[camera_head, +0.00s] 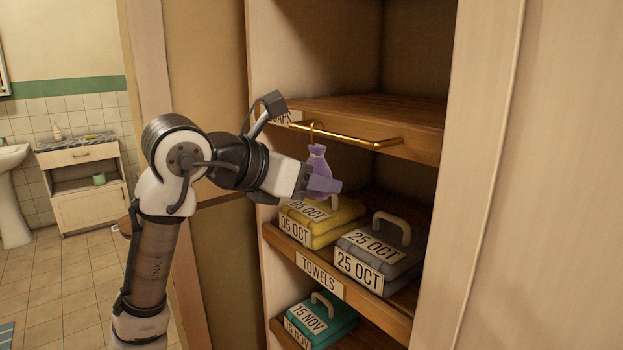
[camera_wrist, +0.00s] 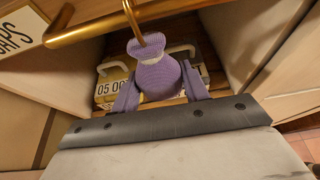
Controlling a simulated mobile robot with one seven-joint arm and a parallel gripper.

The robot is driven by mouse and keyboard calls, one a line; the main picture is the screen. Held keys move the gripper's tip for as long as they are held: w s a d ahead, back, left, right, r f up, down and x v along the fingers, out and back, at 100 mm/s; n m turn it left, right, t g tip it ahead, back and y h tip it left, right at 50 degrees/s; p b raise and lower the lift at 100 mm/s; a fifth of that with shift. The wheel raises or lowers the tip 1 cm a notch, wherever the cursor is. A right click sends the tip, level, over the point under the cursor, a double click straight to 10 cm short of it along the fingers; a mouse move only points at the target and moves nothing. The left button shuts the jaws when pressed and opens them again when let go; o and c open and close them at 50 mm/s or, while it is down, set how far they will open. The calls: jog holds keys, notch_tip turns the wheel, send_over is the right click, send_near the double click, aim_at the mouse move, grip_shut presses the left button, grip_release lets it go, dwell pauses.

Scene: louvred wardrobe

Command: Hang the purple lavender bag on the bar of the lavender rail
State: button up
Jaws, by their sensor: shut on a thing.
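The purple lavender bag (camera_head: 317,160) is upright below the front edge of the upper shelf, with a gold hook (camera_head: 312,130) rising from its neck. My gripper (camera_head: 322,186) is shut on the bag's round lower part. In the wrist view the bag (camera_wrist: 158,74) sits between the two purple fingers. The lavender rail's gold bar (camera_head: 355,140) runs along the shelf front.
Below stand a yellow towel stack (camera_head: 325,226) and a grey towel stack (camera_head: 378,262) with handles, on the shelf labelled TOWELS (camera_head: 320,276). A teal stack (camera_head: 322,318) is lower. The wardrobe's side panels flank the opening closely.

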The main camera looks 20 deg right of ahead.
jog(key=o, duration=1)
jog(key=shift+o, duration=0.2)
jog(key=shift+a, duration=0.1)
